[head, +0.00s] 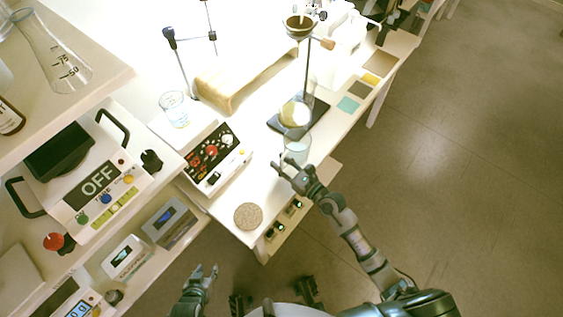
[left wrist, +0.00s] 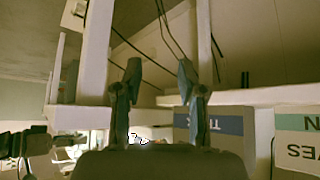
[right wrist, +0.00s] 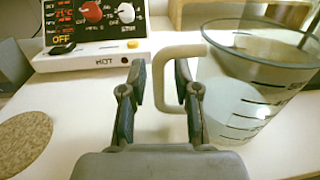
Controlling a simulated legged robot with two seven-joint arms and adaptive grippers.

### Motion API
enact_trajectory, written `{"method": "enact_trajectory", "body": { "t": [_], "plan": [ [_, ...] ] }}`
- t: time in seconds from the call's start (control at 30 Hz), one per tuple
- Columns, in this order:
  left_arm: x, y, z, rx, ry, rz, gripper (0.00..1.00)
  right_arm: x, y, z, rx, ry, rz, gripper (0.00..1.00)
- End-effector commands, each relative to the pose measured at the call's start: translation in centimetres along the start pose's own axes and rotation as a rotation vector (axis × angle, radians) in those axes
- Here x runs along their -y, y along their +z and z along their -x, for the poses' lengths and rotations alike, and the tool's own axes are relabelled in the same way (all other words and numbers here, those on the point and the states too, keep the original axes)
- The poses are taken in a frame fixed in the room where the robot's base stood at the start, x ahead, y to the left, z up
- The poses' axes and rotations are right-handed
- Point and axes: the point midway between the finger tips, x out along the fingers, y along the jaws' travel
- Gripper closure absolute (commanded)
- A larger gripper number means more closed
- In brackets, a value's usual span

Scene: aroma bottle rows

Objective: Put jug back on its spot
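The clear jug (head: 297,149) stands on the white bench. In the right wrist view the jug (right wrist: 255,95) shows dark graduation marks and a pale handle (right wrist: 158,82). My right gripper (head: 283,166) is beside the jug. Its fingers (right wrist: 160,75) are open, with the upright part of the handle between them and a gap visible on the left. A round cork mat (head: 248,216) lies bare near the bench's front corner; it also shows in the right wrist view (right wrist: 22,142). My left gripper (head: 204,274) is open and empty, low in front of the bench.
A hotplate control box (head: 214,158) stands left of the jug. Behind the jug, a flask (head: 296,113) sits on a dark base (head: 313,122) beside a stand with a funnel (head: 299,24). The bench between jug and cork mat looks clear.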

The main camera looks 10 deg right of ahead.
Motion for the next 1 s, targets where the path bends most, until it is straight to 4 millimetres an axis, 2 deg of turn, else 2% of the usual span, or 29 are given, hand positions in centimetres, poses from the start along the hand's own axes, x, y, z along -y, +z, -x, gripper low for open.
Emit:
{"method": "enact_trajectory", "body": {
  "t": [0.37, 0.47, 0.67, 0.8, 1.0],
  "plan": [
    [0.0, 0.2, 0.1, 0.017, -0.001, 0.000, 0.60, 0.0, 0.1, 0.4, -0.001, 0.000, 0.000, 0.65],
    [0.1, 0.5, 0.2, 0.033, -0.002, 0.001, 0.60, 0.0, 0.1, 2.1, -0.003, 0.000, 0.001, 0.65],
    [0.1, 1.1, 0.2, 0.050, -0.002, 0.002, 0.60, -0.1, -0.1, 6.7, -0.006, 0.002, 0.002, 0.65],
    [-0.1, -0.4, -0.1, -0.026, 0.002, -0.001, 0.60, -0.1, -0.2, 9.5, -0.007, 0.002, 0.000, 0.65],
    [-0.3, -2.2, -0.6, -0.124, 0.009, -0.001, 0.60, 0.0, 0.0, 11.7, 0.002, -0.002, -0.014, 0.65]
  ]
}}
